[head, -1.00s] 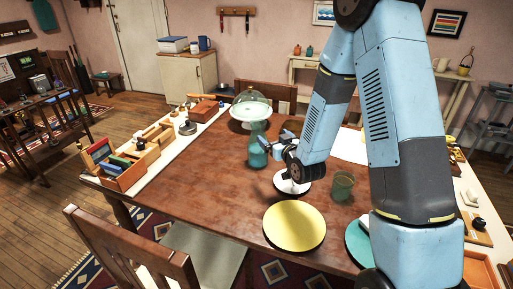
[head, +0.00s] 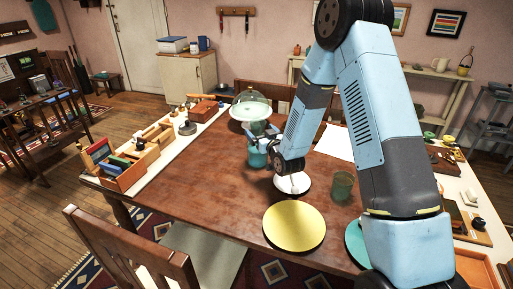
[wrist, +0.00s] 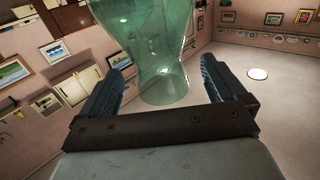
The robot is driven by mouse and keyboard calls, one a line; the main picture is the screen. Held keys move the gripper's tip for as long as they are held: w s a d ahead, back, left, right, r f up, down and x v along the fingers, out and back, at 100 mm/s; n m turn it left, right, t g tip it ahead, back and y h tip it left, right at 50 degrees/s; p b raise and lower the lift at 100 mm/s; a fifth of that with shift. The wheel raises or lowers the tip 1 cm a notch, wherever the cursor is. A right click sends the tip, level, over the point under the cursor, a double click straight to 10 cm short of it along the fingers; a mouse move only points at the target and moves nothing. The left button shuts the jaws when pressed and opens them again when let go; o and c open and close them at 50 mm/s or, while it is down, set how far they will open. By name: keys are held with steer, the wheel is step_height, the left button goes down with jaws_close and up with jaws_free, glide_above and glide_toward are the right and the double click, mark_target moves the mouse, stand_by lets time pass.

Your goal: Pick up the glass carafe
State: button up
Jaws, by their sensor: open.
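The glass carafe (head: 257,158) is teal-green and see-through. It stands upright on the brown wooden table left of my arm's end, its upper part partly covered by my gripper (head: 266,139). In the wrist view the carafe (wrist: 158,45) fills the upper middle, and its narrowed part shows between the two fingertips. My gripper (wrist: 165,68) is open, with one dark finger on each side of the glass. Gaps show between the fingers and the glass, and I see no contact.
A glass-domed cake stand (head: 250,108) is close behind the carafe. A white round item (head: 292,184) lies under my arm. A green glass tumbler (head: 342,185) and a yellow round plate (head: 294,226) are nearer. The table's left middle (head: 205,180) is clear.

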steer(key=shift+x, duration=2.6)
steer(key=shift+d+r, duration=0.1)
steer(key=shift+r, duration=0.05)
steer(key=shift+c, duration=0.2)
steer(key=shift+r, duration=0.1)
jaws_close()
